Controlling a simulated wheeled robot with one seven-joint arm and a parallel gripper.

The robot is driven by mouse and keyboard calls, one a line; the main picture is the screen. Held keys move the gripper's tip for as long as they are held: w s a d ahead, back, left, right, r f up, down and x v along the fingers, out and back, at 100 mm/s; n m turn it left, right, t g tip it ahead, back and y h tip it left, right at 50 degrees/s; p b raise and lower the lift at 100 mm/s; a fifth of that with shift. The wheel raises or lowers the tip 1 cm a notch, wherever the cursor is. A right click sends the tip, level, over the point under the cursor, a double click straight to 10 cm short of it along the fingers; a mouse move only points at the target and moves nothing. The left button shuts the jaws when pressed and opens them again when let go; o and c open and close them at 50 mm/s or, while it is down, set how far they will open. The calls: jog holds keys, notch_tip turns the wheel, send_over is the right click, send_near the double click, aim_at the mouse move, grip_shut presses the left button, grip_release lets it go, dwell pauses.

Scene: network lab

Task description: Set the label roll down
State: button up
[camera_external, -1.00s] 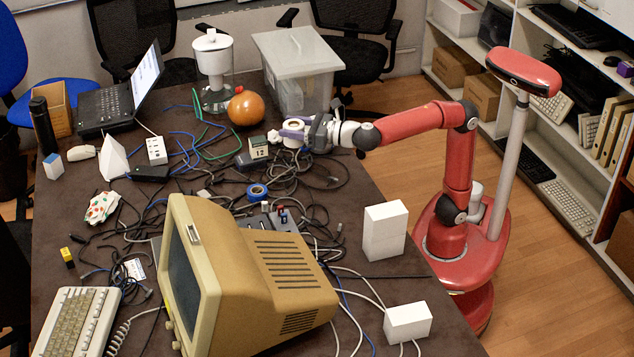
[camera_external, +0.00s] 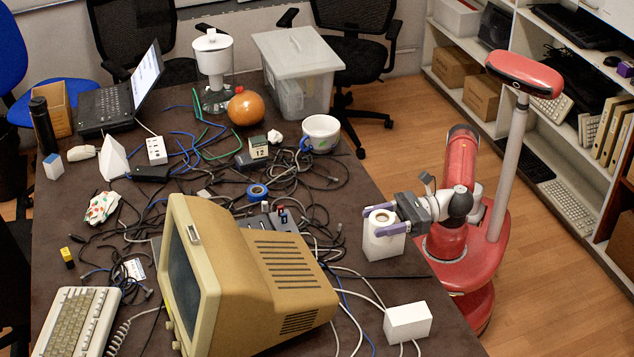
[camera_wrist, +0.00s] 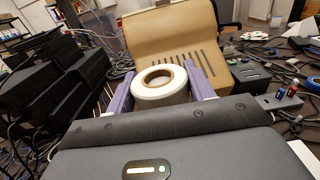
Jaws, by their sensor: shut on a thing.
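The label roll (camera_external: 381,217) is white with a tan core ring. In the wrist view the roll (camera_wrist: 160,84) sits upright between my purple fingertips, its core opening facing up. My gripper (camera_external: 383,221) is shut on the roll from its sides. In the external view the roll appears at the top of the upright white box (camera_external: 383,244) near the table's right edge. I cannot tell whether the roll touches the box.
The beige monitor (camera_external: 280,262) stands left of the box. Tangled cables lie between them and toward the back. Another white box (camera_external: 408,322) lies nearer the front edge. A white mug (camera_external: 321,132) stands at the back by the clear bin (camera_external: 300,70).

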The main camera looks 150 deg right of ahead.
notch_tip(320, 180, down, 20)
jog(key=b, duration=0.4)
jog(key=shift+a+r+b, duration=0.1)
jog(key=shift+a+b, duration=0.05)
jog(key=shift+b, duration=0.15)
jog(key=shift+f, duration=0.25)
jog(key=o, duration=1.2)
jog(key=shift+c, duration=0.2)
jog(key=shift+r, duration=0.2)
jog(key=shift+a, duration=0.15)
jog(key=v, duration=1.1)
jog(key=shift+s+a, duration=0.2)
jog(key=shift+s, duration=0.1)
